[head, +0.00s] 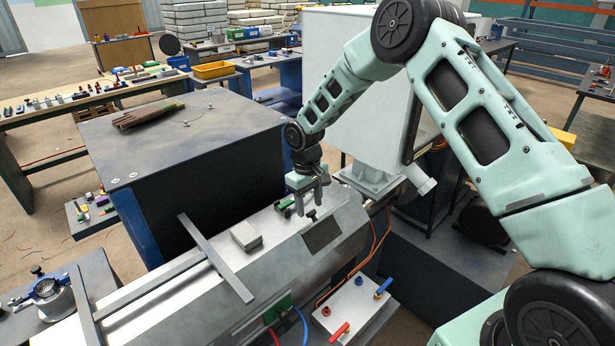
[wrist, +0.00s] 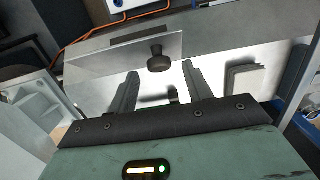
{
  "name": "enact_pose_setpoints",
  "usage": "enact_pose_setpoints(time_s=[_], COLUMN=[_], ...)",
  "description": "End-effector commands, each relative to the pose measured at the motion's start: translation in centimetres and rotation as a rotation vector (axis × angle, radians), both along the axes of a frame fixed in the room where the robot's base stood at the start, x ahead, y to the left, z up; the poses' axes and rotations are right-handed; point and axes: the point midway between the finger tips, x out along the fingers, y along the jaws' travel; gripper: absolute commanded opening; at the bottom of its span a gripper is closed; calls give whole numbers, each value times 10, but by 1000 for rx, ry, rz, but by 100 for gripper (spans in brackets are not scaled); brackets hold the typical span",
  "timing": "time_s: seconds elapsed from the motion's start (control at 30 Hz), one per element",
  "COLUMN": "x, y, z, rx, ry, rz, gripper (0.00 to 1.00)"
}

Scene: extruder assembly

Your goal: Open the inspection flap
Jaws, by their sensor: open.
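The inspection flap seems to be the grey metal plate with a black knob on top of the machine's sloped housing; its plate shows in the wrist view (wrist: 115,65). It appears to lie closed. The black knob (wrist: 158,62) stands up near the flap's edge, and it also shows in the head view (head: 311,215). My gripper (head: 311,199) is open and empty, pointing down just above the knob. In the wrist view the two fingers (wrist: 161,72) are spread, with the knob seen between and slightly beyond their tips. I see no contact with the knob.
A small grey block (head: 246,236) sits on the housing left of my gripper. A long metal bar (head: 215,258) crosses the housing farther left. A white box with coloured handles (head: 352,306) and orange cables lie in front. A tall pale cabinet (head: 345,90) stands behind.

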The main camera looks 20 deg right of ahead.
Motion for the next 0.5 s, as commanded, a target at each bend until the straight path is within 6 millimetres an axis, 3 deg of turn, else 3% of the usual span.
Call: enact_pose_setpoints(time_s=[0.5], x=[10], y=[3], z=[113], rx=[0], ry=[-6], rz=[0], gripper=[50])
